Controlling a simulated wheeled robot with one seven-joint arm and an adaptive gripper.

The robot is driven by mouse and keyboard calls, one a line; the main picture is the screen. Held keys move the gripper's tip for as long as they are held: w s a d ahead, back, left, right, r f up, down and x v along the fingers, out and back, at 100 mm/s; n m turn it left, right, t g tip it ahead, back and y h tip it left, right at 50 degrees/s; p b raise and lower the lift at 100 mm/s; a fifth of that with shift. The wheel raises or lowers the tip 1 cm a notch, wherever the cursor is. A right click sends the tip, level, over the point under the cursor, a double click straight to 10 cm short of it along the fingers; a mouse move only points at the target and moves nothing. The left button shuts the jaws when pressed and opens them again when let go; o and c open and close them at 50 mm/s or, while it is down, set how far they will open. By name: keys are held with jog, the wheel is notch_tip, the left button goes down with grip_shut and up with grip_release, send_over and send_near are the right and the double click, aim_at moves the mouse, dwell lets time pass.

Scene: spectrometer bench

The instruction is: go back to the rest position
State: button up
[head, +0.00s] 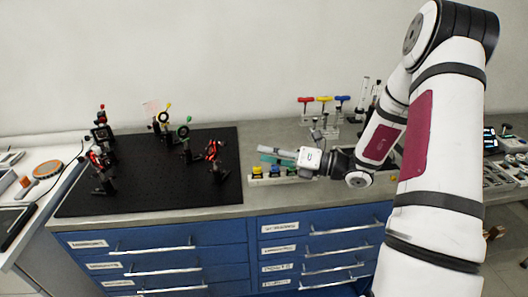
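My gripper (299,155) is at the end of my white arm, above the grey benchtop (262,206) and right of the black optical breadboard (200,197). It points left. Its fingers are too small and partly hidden to tell whether they are open or shut. A pale bar-like shape and a teal piece (270,159) show at its left end; I cannot tell whether either is held. My arm reaches in from the right and hides part of the bench behind it.
Several optical mounts (183,133) stand on the breadboard. A low holder (283,181) with yellow and blue pieces sits below my gripper. Red, yellow and blue T-handled tools (324,99) stand behind it. Blue drawers (180,240) are under the bench. A white table (62,153) is at left.

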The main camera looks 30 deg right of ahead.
dwell(0.3)
jog(key=s+a+r+n+g+h, duration=0.2)
jog(key=s+a+r+n+g, duration=0.2)
jog(key=s+a+n+g, duration=0.45)
jog(key=s+a+r+n+g+h, duration=0.1)
jog(key=s+a+r+n+g, duration=0.25)
jog(key=s+a+n, duration=0.55)
jog(key=s+d+r+n+t+h, duration=0.4)
jog(key=s+d+r+n+h, duration=0.4)
jog(key=n, duration=1.1)
jog(key=shift+s+t+h, duration=0.4)
jog(key=shift+s+h, duration=0.1)
jog(key=shift+h, duration=0.4)
